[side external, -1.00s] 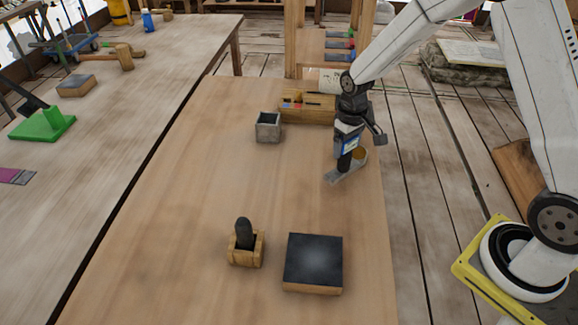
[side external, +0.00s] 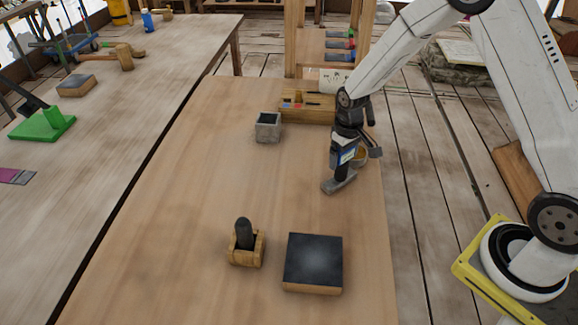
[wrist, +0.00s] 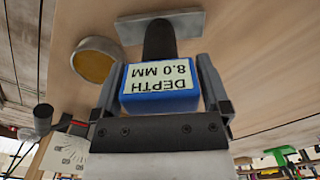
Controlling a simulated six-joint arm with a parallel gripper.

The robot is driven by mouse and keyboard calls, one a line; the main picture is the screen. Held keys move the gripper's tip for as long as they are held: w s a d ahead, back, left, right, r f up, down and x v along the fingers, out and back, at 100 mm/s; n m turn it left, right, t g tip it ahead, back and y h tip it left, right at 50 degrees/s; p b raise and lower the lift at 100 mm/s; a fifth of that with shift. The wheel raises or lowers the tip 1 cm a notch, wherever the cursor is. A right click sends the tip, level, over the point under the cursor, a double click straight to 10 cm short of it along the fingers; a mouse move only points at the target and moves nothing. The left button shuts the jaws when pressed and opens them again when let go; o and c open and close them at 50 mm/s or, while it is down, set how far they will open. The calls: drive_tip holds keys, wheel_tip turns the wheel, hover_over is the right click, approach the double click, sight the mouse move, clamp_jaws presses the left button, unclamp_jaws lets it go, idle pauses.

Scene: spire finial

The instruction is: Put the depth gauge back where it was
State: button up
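The depth gauge (wrist: 160,92) has a blue body labelled "DEPTH 8.0 MM", a dark stem and a flat grey foot (wrist: 165,24). In the wrist view its blue body sits between the two fingers of my gripper (wrist: 160,72), which is shut on it. In the side view my gripper (side external: 347,143) points down near the right edge of the table, with the grey foot (side external: 340,185) below it. I cannot tell whether the foot touches the wood. My gripper hides part of the gauge in the side view.
A round amber-faced dish (wrist: 97,64) is beside the gauge. A wooden tray (side external: 306,118) and grey stone box (side external: 268,130) stand behind. A wooden holder (side external: 245,255) with a dark upright piece and a black-topped block (side external: 313,262) stand in front. The table's middle (side external: 210,170) is clear.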

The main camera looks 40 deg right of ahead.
drive_tip(key=shift+r, duration=0.1)
wheel_tip(320, 180, up, 12)
drive_tip(key=shift+r, duration=0.1)
idle(0.9)
drive_tip(key=shift+s, duration=0.15)
idle(0.4)
drive_tip(key=s+a+f+t, duration=0.1)
drive_tip(key=s+a, duration=0.3)
drive_tip(key=s, duration=1.1)
drive_tip(key=shift+a+f+t, duration=0.15)
drive_tip(key=shift+a+t, duration=0.15)
drive_tip(key=shift+t, duration=0.5)
